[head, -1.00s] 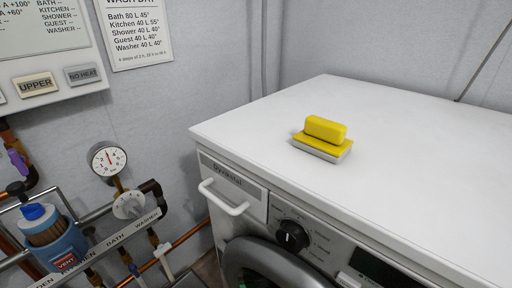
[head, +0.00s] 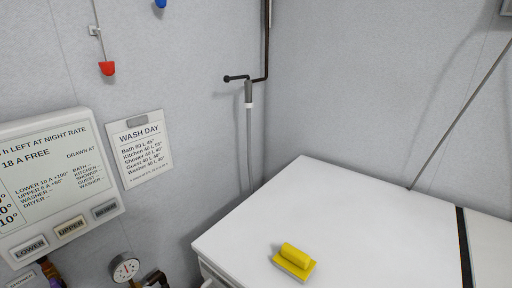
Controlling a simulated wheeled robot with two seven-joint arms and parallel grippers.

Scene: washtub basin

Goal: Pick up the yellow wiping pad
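The yellow wiping pad (head: 294,262) lies on the white top of the washing machine (head: 345,215), near the bottom of the head view. It has a raised yellow grip on top and a thin pale layer underneath. Nothing is touching it from above. Neither of my grippers shows in the head view.
A panel with buttons (head: 60,185) and a wash day notice (head: 140,146) are on the left wall. A pressure gauge (head: 125,269) is at the lower left. A grey pipe (head: 249,145) runs down near the corner. The machine top around the pad is clear.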

